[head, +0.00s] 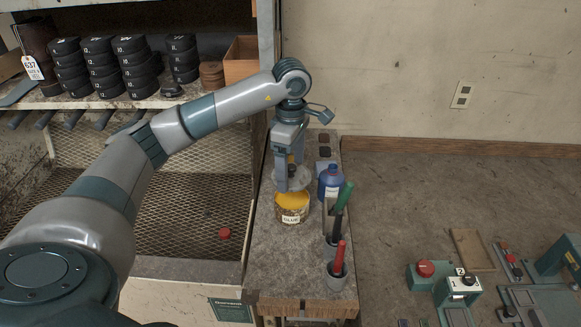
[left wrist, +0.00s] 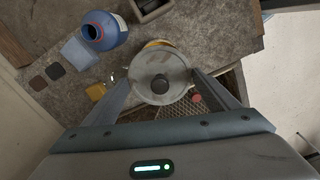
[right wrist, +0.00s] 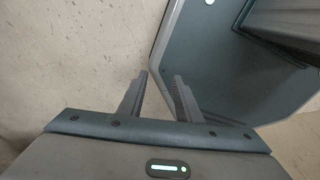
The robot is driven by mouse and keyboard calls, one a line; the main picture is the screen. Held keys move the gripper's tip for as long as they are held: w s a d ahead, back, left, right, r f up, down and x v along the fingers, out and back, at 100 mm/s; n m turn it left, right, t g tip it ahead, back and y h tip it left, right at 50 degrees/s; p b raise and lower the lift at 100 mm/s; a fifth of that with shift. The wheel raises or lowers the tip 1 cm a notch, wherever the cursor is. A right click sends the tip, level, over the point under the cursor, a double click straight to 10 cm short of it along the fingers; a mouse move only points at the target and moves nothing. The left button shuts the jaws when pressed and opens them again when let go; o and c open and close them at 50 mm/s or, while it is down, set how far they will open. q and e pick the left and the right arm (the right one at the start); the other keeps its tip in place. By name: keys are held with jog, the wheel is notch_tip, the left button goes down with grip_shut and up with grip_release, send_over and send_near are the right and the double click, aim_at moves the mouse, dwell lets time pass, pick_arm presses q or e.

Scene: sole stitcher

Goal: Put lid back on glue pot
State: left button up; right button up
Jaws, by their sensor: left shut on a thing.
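The glue pot (head: 292,215) stands upright on the narrow bench, with a "GLUE" label and yellow glue showing at its top. The lid (head: 297,184) is a worn grey disc with a black knob, which shows clearly in the left wrist view (left wrist: 160,88). My left gripper (head: 290,176) is shut on the lid by its rim and holds it just above the pot. The lid hides most of the pot in the left wrist view, where only a yellow edge (left wrist: 157,43) shows. My right gripper (right wrist: 163,78) is open and empty, near a plain wall.
A blue bottle (head: 330,184) stands close to the right of the pot. Cups with green-handled and red-handled tools (head: 338,270) stand in front. A mesh tray (head: 190,215) lies to the left, with a small red thing (head: 225,233) on it. The bench front (head: 290,280) is clear.

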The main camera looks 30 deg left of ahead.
aim_at(291, 176)
pick_arm(q)
jog(key=shift+d, duration=0.25)
jog(key=shift+a+f, duration=0.15)
jog(key=shift+f, duration=0.5)
jog(key=shift+f+b, duration=0.3)
jog(key=shift+b, duration=0.05)
notch_tip(291, 176, down, 2)
jog(key=shift+f+b, duration=0.1)
jog(key=shift+b, duration=0.25)
jog(key=shift+f+b, duration=1.05)
jog(key=shift+f, duration=0.1)
pick_arm(e)
jog(key=shift+w+d+f, duration=0.1)
jog(key=shift+d+f, duration=0.15)
jog(key=shift+f, duration=0.65)
jog(key=shift+w+d+f, duration=0.1)
jog(key=shift+d+f, duration=0.15)
jog(key=shift+f, duration=0.65)
jog(key=shift+a, duration=0.45)
pick_arm(q)
jog(key=shift+b, duration=0.3)
pick_arm(e)
jog(key=shift+d+f, duration=0.1)
jog(key=shift+f, duration=0.15)
jog(key=shift+d, duration=0.3)
